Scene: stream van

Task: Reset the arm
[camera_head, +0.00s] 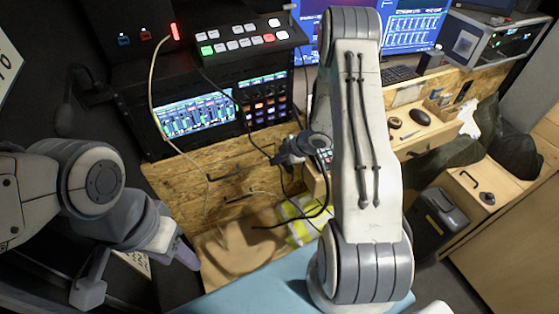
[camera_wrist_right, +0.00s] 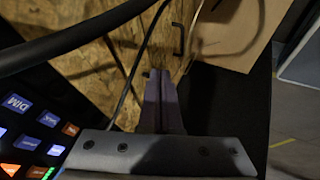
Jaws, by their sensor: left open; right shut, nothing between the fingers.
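My right arm (camera_head: 358,130) rises in the middle of the head view and hides part of the desk behind it. My right gripper (camera_head: 287,154) is in front of the wooden drawers, beside the control panel. In the right wrist view its two fingers (camera_wrist_right: 163,103) are together with nothing between them. A dark cable passes close to it; I cannot tell whether they touch. My left gripper (camera_head: 142,272) is at the lower left, low and apart from the desk. Its fingers are spread and it is empty.
A lit mixer panel (camera_head: 200,115) and a button switcher (camera_head: 243,39) stand behind the drawers (camera_head: 225,175). Cables hang down their front. A mouse (camera_head: 420,117) is on the right-hand desk.

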